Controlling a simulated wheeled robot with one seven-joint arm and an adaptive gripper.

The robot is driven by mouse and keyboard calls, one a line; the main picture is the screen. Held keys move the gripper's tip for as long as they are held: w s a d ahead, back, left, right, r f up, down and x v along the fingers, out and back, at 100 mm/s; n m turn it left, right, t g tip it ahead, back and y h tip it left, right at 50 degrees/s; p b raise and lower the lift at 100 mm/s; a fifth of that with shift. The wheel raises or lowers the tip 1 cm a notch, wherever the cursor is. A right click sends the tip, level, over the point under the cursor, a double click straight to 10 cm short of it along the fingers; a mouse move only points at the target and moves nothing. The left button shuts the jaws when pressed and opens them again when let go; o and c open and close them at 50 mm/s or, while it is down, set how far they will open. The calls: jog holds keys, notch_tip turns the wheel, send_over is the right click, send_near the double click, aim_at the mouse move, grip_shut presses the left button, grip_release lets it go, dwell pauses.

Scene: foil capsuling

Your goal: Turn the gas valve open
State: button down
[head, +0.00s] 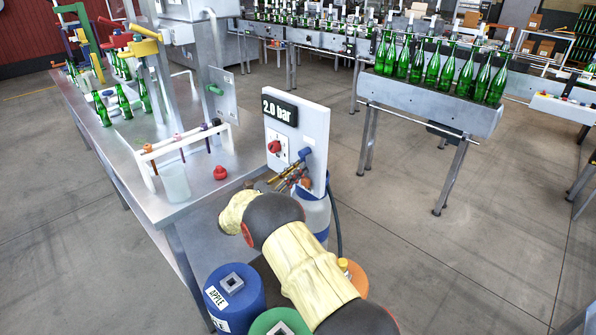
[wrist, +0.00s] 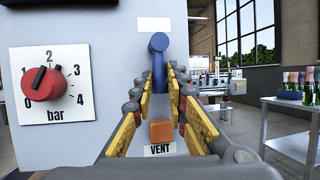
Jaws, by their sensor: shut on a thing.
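The gas valve has a blue lever handle (wrist: 159,62) on the grey control panel. In the wrist view its round hub is at the top and the lever hangs down. The handle also shows as a small blue piece in the head view (head: 305,154). My gripper (wrist: 172,82) has its yellow-padded fingers on both sides of the lever's lower part, closed on it. In the head view my gripper (head: 291,178) is at the panel's front, below the hub. The fingers partly hide the lever there.
The panel (head: 311,122) has a display reading 2.0 bar (head: 280,110) and a red pressure knob (wrist: 44,82) left of the valve. An orange VENT block (wrist: 161,132) sits below, between my fingers. A steel table (head: 190,205) stands left; green bottles (head: 433,68) line a conveyor behind.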

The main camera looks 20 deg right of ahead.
dwell(0.4)
jog(key=c, duration=1.8)
grip_release()
jog(key=shift+o, duration=0.2)
jog(key=shift+a, duration=0.1)
jog(key=v, duration=1.2)
jog(key=shift+w, duration=0.15)
